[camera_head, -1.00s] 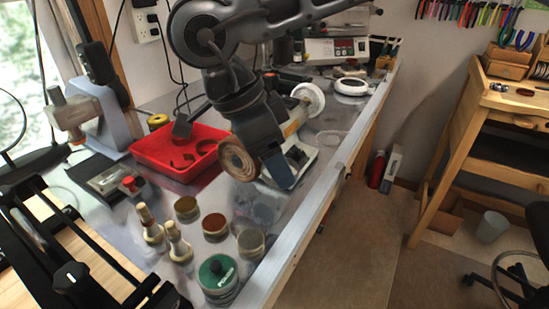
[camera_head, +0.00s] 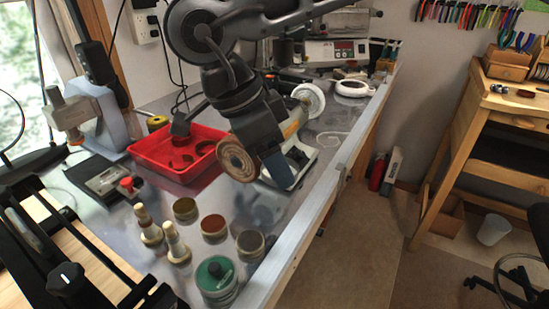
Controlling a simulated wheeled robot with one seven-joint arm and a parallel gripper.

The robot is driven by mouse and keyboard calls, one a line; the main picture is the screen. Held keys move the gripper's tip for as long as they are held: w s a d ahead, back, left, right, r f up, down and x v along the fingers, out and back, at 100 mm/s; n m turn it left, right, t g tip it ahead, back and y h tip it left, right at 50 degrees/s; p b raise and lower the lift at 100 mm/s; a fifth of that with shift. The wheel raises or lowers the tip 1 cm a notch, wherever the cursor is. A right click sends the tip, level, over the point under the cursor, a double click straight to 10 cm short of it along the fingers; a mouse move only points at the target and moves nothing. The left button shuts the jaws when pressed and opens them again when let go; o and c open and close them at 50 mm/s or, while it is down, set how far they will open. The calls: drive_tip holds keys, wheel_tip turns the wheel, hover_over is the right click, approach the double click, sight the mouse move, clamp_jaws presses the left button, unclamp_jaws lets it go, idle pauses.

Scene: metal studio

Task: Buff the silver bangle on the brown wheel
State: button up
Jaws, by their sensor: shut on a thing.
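The brown wheel (camera_head: 237,161) is a round disc on the left end of the buffing machine, facing the front left. The machine's white wheel (camera_head: 309,99) is at its far end. My gripper (camera_head: 277,168) reaches down from above, just right of the brown wheel, and partly covers the machine body. In this view I cannot tell whether it or its load touches the wheel. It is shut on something. I cannot make out the silver bangle; it is hidden at the gripper.
A red tray (camera_head: 163,171) with dark pieces lies left of the wheel. Two small bottles (camera_head: 149,226), several round tins (camera_head: 213,228) and a green-topped tin (camera_head: 215,278) stand in front. The bench's pale front rail (camera_head: 318,199) runs along the right.

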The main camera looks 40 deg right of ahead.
drive_tip(key=shift+s+a, duration=0.1)
drive_tip(key=shift+a, duration=0.25)
